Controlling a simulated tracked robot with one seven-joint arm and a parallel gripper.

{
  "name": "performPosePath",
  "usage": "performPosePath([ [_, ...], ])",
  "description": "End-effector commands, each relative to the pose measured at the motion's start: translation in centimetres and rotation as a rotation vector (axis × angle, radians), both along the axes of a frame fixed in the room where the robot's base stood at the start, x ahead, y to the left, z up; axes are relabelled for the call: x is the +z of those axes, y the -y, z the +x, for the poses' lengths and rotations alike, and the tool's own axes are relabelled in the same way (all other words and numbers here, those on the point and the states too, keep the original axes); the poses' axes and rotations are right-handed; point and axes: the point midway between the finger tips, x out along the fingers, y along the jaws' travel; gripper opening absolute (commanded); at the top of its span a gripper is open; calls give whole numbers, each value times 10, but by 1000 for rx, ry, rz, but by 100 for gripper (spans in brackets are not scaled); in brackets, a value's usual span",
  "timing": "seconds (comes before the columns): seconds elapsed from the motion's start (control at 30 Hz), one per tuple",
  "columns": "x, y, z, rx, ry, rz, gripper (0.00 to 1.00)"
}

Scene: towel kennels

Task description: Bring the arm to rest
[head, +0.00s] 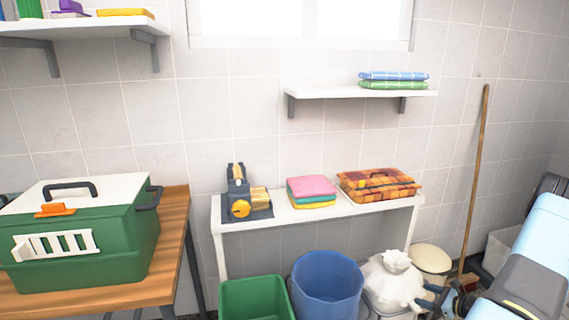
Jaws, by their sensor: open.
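My arm (540,245), light blue and dark grey, reaches in at the lower right of the head view. My gripper (425,296) shows small at the bottom right, low beside a tied white sack (393,283). Its two bluish fingers point left and are apart, with nothing seen between them. I cannot tell whether it touches the sack. Part of the gripper and arm is cut off by the lower edge.
A wooden broom handle (473,180) leans on the wall by my gripper. Blue bin (327,290) and green bin (255,300) stand left of the sack. A green carrier (85,245) sits left.

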Motion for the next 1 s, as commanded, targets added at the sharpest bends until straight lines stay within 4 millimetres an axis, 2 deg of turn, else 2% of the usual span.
performPosePath([
  [0.03,21,-6,8,48,9,-28,68],
  [0.1,45,-17,16,112,19,-61,68],
  [0.47,162,-78,39,427,63,-242,68],
  [0.73,241,-130,37,650,95,-390,68],
  [1.0,311,-182,21,859,126,-554,68],
])
